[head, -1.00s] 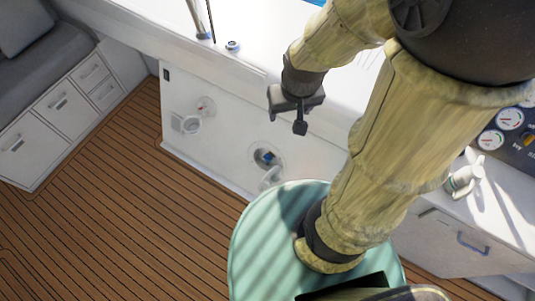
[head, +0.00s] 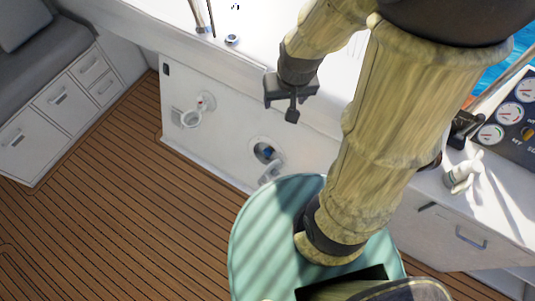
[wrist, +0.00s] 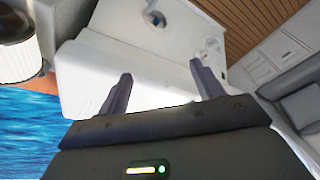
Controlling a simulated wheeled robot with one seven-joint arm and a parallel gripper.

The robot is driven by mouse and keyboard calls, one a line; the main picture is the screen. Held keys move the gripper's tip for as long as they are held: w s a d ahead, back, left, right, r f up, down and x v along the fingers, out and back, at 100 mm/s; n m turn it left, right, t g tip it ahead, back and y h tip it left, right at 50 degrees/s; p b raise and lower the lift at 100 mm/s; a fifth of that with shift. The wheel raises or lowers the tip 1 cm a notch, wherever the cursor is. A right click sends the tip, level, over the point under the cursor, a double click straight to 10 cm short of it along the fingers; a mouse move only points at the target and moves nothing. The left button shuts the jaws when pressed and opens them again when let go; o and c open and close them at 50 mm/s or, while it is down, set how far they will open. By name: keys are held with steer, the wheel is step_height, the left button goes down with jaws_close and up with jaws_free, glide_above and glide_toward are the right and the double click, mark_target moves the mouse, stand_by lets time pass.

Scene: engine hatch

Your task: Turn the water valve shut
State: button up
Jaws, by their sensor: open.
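A round recess (head: 266,151) in the white panel holds a small blue part (head: 269,153), which may be the water valve; its shape is too small to tell. A white round cover (head: 270,172) hangs open below it. The recess also shows small at the top of the wrist view (wrist: 155,18). A second round opening (head: 206,101) to the left has a ring-like white cover (head: 190,118) hanging by it. My gripper (head: 283,108) is open and empty, above and in front of the panel, apart from both openings. Its two fingers spread wide in the wrist view (wrist: 162,86).
The white counter (head: 165,30) runs above the panel. Gauges (head: 512,112) and a white lever fitting (head: 463,172) are at the right. Drawers (head: 60,103) and a grey seat stand at the left. The wooden floor (head: 130,200) before the panel is clear.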

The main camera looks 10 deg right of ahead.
steer(key=w+a+f+m+b, duration=0.1)
steer(key=w+f+b, duration=0.2)
steer(key=f+b, duration=0.3)
steer(key=w+a+f+m+b, duration=0.1)
steer(key=w+f+b, duration=0.2)
steer(key=f+b, duration=0.35)
steer(key=m+t+h+b, duration=0.6)
steer(key=h+b, duration=0.1)
steer(key=b, duration=4.2)
glide_above(266, 154)
steer(key=s+a, duration=0.3)
steer(key=a, duration=0.1)
step_height(266, 154, down, 65)
steer(key=f+b, duration=0.1)
steer(key=f, duration=0.1)
steer(key=f+h+b, duration=0.1)
steer(key=f+b, duration=0.1)
steer(key=f+t+h+b, duration=0.1)
steer(key=shift+s+d+f, duration=0.3)
steer(key=shift+s+f, duration=0.05)
steer(key=shift+f, duration=0.05)
